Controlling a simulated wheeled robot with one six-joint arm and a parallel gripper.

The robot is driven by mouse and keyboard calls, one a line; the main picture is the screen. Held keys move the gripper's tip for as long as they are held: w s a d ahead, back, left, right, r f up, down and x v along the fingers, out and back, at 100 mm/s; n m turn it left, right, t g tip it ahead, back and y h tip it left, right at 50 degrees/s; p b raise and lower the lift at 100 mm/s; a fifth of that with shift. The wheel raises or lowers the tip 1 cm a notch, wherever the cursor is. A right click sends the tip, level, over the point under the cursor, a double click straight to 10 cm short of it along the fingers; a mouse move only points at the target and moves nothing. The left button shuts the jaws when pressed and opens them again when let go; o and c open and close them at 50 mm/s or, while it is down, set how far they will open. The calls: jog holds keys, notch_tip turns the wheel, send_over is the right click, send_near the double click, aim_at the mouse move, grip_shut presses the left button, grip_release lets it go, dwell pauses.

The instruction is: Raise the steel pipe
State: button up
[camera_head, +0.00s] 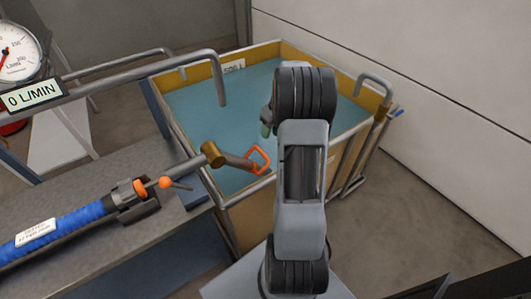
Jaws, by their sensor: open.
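A short grey steel pipe (236,160) runs from a brass joint (212,153) out over the near left rim of the water tank. It ends at an orange loop handle (259,160). Behind the joint, a grey pipe leads left to a coupling on a blue hose (60,236). My gripper (266,121) is mostly hidden behind my wrist; only a small greenish-grey part shows, above and slightly right of the orange loop in the picture. It looks apart from the loop, but the depth between them is unclear. Nothing is seen in the gripper.
The yellow-rimmed tank (325,64) holds blue water. A bent grey pipe (183,64) reaches over its left side, beside a gauge (18,52) and a "0 L/MIN" display (32,95). A small orange lever (165,182) sits by the coupling. A white wall (430,60) stands at right.

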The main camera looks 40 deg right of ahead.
aim_at(264, 154)
jog(key=b+x, duration=0.1)
jog(key=x, duration=0.8)
jog(key=shift+a+f, duration=0.1)
jog(key=shift+f, duration=0.05)
grip_shut()
dwell(0.5)
